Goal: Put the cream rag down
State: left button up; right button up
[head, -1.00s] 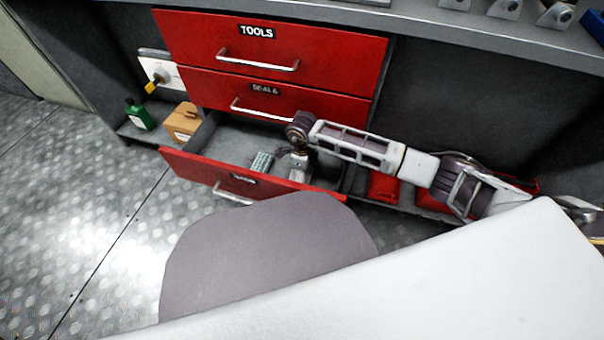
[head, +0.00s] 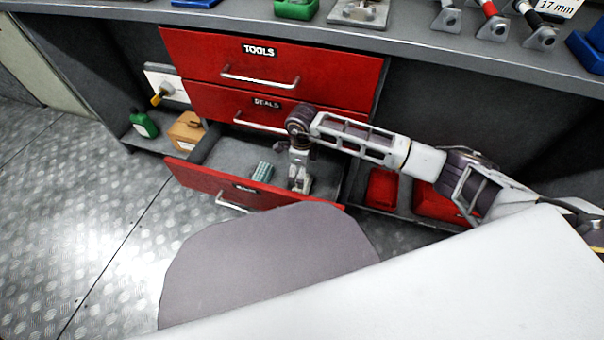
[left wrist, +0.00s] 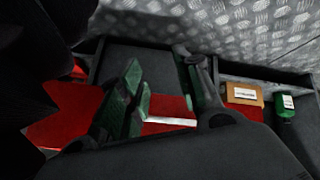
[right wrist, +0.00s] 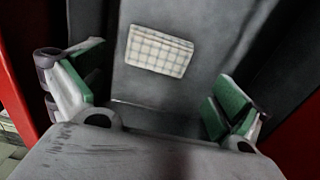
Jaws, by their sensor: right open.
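The cream rag (right wrist: 160,50) is a folded checked cloth. It lies flat on the grey drawer floor in the right wrist view, apart from the fingers. My right gripper (right wrist: 160,108) is open and empty above the drawer, with a green-padded finger at each side. In the head view my right gripper (head: 300,183) hangs over the open bottom drawer (head: 225,155). A small ribbed, pale teal-looking item (head: 262,171) lies left of it there; I cannot tell for sure that it is the rag. My left gripper (left wrist: 160,98) is open and empty in its wrist view.
Closed red drawers marked TOOLS (head: 270,60) and SEALS (head: 265,103) are above the open drawer. A green bottle (head: 143,123) and a tan container (head: 187,130) stand to its left. Red items (head: 382,188) lie on the low shelf to its right. The bench top overhangs.

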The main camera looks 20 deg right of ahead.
pick_arm(q)
jog(key=shift+s+a+r+g+y+p, duration=0.1)
jog(key=shift+a+r+g+y+p, duration=0.05)
jog(key=shift+r+p, duration=0.4)
jog(key=shift+s+a+r+g+y+p, duration=0.15)
jog(key=shift+r+p, duration=0.15)
jog(key=shift+r, duration=0.4)
pick_arm(e)
jog(key=shift+r, duration=2.95)
pick_arm(q)
jog(key=shift+w+d, duration=0.1)
jog(key=shift+w, duration=0.05)
